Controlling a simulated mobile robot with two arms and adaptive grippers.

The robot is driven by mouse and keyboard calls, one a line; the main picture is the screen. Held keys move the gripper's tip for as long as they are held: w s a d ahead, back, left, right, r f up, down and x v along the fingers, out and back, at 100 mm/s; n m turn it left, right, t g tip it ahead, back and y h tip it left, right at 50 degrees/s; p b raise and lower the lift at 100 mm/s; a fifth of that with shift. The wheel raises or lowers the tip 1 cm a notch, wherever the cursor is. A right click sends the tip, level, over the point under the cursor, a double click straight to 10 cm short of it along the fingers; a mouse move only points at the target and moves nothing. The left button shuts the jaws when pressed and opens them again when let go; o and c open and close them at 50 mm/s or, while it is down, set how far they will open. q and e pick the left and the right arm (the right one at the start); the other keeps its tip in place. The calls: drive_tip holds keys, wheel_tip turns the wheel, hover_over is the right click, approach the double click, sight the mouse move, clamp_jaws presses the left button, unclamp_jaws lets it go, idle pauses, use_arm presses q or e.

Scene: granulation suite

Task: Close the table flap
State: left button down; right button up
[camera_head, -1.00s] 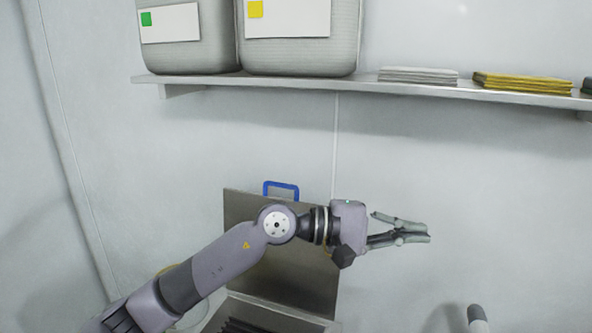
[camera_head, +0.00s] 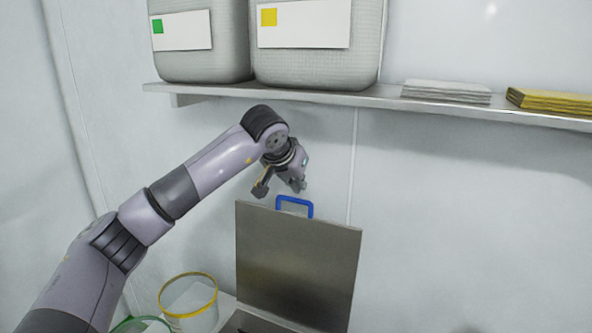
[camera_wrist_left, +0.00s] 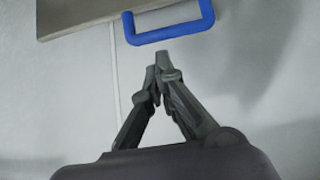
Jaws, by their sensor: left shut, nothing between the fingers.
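The table flap (camera_head: 297,262) is a grey metal panel standing upright in the head view, with a blue handle (camera_head: 295,206) on its top edge. My left gripper (camera_head: 298,186) is just above the handle and points down. In the left wrist view the left gripper (camera_wrist_left: 158,72) is shut and empty, its fingertips close to the blue handle (camera_wrist_left: 170,32) but apart from it. The flap's edge (camera_wrist_left: 85,18) also shows there. My right gripper is not in view.
A shelf (camera_head: 380,97) runs above, with two large containers (camera_head: 315,55), a white stack (camera_head: 446,92) and a yellow stack (camera_head: 550,102). A yellow-rimmed tub (camera_head: 188,300) stands left of the flap. The wall space right of the flap is clear.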

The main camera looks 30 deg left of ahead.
use_arm(q)
drive_tip(key=shift+p+x, duration=0.65)
drive_tip(key=shift+x, duration=1.5)
